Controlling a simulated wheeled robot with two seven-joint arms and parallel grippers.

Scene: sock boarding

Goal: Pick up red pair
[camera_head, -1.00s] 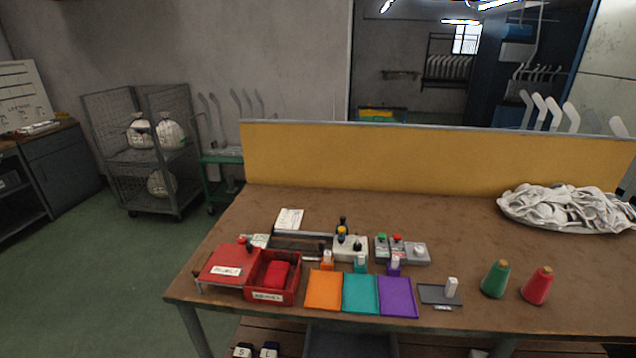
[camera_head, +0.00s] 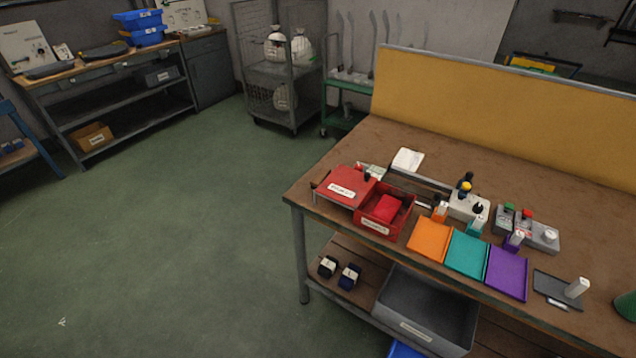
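A folded red bundle (camera_head: 389,208), which looks like the red pair, lies inside an open red bin (camera_head: 370,226) with a white label on its front. The bin stands near the front left corner of the brown worktable (camera_head: 330,152). A red labelled box or lid (camera_head: 345,187) is right beside the bin on its left. Neither of my grippers is in the head view.
Orange (camera_head: 428,240), teal (camera_head: 467,254) and purple (camera_head: 507,272) trays sit right of the bin. A grey control box (camera_head: 541,236) is behind them. A grey bin (camera_head: 428,310) is on the lower shelf. Green floor (camera_head: 170,250) is clear at left.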

